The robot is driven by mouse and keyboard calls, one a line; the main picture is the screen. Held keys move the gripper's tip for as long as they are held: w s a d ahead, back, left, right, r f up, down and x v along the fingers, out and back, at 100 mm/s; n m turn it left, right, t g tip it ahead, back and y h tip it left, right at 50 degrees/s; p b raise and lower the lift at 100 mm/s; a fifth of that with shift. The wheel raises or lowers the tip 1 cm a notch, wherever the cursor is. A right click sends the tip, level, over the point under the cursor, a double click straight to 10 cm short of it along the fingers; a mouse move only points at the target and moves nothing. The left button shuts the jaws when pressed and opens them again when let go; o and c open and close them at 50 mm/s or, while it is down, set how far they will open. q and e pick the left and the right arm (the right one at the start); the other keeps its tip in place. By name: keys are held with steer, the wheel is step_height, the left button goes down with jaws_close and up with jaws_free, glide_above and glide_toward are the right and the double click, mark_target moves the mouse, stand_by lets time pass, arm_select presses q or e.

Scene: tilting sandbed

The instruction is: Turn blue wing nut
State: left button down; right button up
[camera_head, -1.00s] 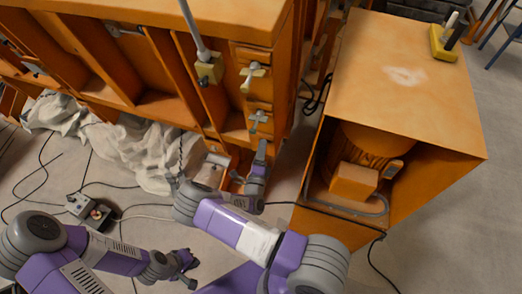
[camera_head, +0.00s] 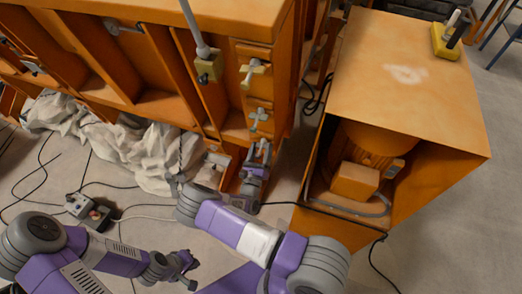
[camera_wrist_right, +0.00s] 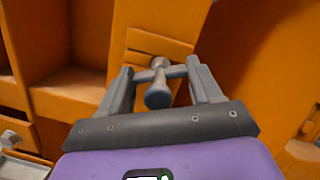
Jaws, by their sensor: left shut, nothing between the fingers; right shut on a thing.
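My right gripper (camera_head: 259,152) is at the lower part of the orange cabinet, just below a grey-blue wing nut (camera_head: 259,119) on its front. In the right wrist view my right gripper (camera_wrist_right: 160,78) has its two fingers on the ends of a grey wing nut (camera_wrist_right: 158,93), with its round knob between them. This nut looks grey rather than clearly blue, and it is mostly hidden in the head view. A yellowish wing nut (camera_head: 253,72) sits higher on the cabinet. My left gripper (camera_head: 190,269) is shut and empty, low over the floor.
The orange cabinet (camera_head: 160,73) has open compartments. An orange box housing (camera_head: 410,90) with a motor-like part (camera_head: 355,180) stands on the right. A white cloth (camera_head: 140,155), cables and a small control box (camera_head: 88,212) lie on the floor at left.

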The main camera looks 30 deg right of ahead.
steer(key=shift+m+g+h, duration=0.3)
steer(key=shift+m+h, duration=0.2)
steer(key=shift+m, duration=1.9)
steer(key=o, duration=1.1)
steer(key=shift+c, duration=0.2)
steer(key=shift+a, duration=0.1)
steer(key=b+v, duration=0.1)
steer(key=v, duration=0.6)
steer(key=shift+s+a, duration=0.15)
steer(key=shift+f, duration=0.15)
